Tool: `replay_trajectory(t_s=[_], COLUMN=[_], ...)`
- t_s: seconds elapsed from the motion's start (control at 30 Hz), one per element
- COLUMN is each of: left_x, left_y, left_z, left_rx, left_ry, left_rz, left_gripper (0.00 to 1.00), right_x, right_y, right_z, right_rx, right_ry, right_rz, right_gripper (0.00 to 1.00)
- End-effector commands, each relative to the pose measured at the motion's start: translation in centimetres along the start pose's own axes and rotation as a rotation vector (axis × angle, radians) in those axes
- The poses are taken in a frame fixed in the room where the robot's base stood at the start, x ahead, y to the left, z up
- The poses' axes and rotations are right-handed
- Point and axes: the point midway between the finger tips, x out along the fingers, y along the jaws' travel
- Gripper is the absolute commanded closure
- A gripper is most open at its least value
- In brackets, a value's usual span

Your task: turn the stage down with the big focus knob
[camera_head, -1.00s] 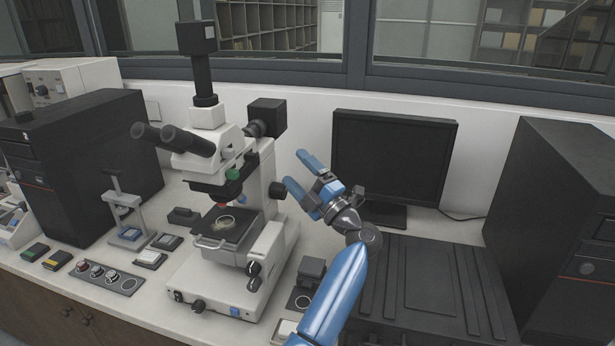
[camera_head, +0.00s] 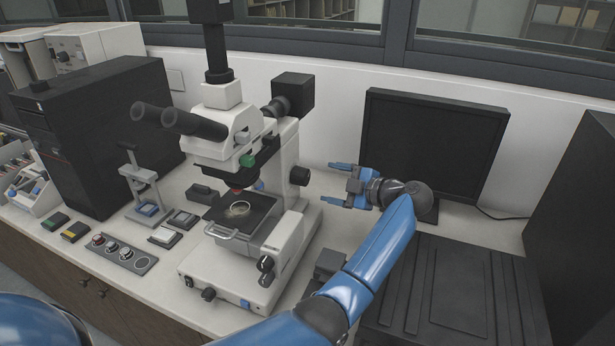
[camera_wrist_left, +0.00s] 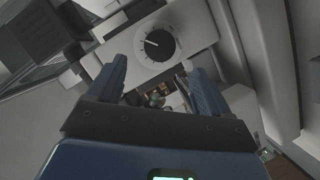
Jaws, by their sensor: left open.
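The microscope (camera_head: 222,268) is pale with a black stage (camera_head: 262,213) that bears a small round dish (camera_head: 238,209). On its right side are a black knob (camera_head: 299,176) on the column and a lower dark knob (camera_head: 265,264) near the base. My left gripper (camera_head: 333,183) is open and empty, to the right of the column, fingers pointing left at it, apart from both knobs. In the left wrist view a black round dial with a white pointer (camera_wrist_left: 154,44) shows ahead of the spread fingers. I cannot tell which knob that is. My right gripper is out of view.
A monitor (camera_head: 432,140) stands behind my left gripper. A flat black ribbed unit (camera_head: 450,290) lies at the right, and a black tower (camera_head: 575,190) beyond it. A small stand (camera_head: 140,180) and a row of controls (camera_head: 125,255) are at the left.

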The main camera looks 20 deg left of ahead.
Motion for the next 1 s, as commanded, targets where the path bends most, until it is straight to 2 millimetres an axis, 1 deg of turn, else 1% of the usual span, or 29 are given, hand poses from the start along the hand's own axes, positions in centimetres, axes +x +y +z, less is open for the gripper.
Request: replay_trajectory(t_s=[0.03, 0.3, 0.5, 0.7, 1.0], left_x=[0.9, 5.2, 7.8, 9.0, 9.2], left_y=[0.0, 0.1, 0.1, 0.0, 0.0], left_z=[-0.1, -0.2, -0.1, -0.1, 0.0], left_rx=[0.000, -0.002, -0.002, -0.003, -0.003], left_ry=[0.003, 0.004, 0.002, 0.002, 0.001], left_rz=[-0.002, -0.001, 0.000, 0.001, 0.002], left_gripper=[0.21, 0.21, 0.21, 0.21, 0.21], right_x=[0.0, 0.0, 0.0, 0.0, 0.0], right_y=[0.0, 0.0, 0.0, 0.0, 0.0], right_z=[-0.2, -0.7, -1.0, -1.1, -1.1], right_rx=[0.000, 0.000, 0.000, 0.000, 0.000], right_ry=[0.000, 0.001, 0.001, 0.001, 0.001], right_rz=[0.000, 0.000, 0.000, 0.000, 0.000], right_gripper=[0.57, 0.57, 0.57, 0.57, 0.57])
